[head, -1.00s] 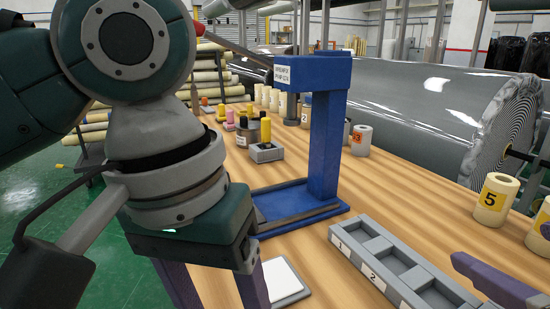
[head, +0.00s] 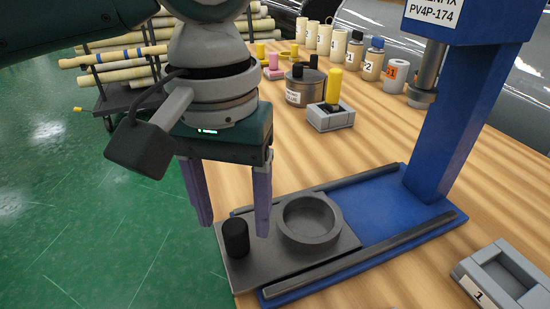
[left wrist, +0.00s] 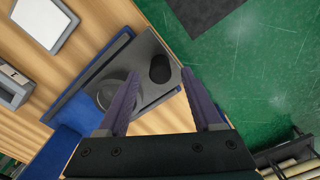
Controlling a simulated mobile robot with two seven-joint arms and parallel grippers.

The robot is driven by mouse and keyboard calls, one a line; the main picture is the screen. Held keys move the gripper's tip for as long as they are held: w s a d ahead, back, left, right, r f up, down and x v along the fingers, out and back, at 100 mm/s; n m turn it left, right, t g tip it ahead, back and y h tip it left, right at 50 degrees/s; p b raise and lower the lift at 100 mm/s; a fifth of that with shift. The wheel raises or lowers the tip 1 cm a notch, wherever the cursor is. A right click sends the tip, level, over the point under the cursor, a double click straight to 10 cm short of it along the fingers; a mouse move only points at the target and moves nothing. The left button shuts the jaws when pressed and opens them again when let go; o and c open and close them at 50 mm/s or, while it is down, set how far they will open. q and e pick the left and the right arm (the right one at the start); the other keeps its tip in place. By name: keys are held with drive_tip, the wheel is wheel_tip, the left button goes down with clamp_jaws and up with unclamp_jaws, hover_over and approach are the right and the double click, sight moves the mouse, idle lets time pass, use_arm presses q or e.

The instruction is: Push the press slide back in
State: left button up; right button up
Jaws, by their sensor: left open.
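The blue press (head: 455,110) stands on the wooden bench, with a flat blue base (head: 385,210) and two dark rails. Its grey slide (head: 265,265) sticks out of the base toward the bench's left edge. The slide carries a round grey cup (head: 310,222) and an upright black knob (head: 236,238) at its outer end. My left gripper (head: 233,228) is open and points down, with its purple fingers around the knob's position in the picture. In the left wrist view the knob (left wrist: 160,69) shows between the fingertips, with no clear contact. My right gripper is out of view.
A grey numbered tray (head: 505,275) lies at the lower right. A small block with a yellow peg (head: 333,90), a dark pot (head: 305,85) and several numbered rolls stand behind. Green floor (head: 80,210) lies left of the bench. The press column rises to the right.

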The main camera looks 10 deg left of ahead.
sight(234, 226)
use_arm(q)
drive_tip(key=shift+f, duration=1.7)
drive_tip(key=shift+c, duration=0.4)
clamp_jaws()
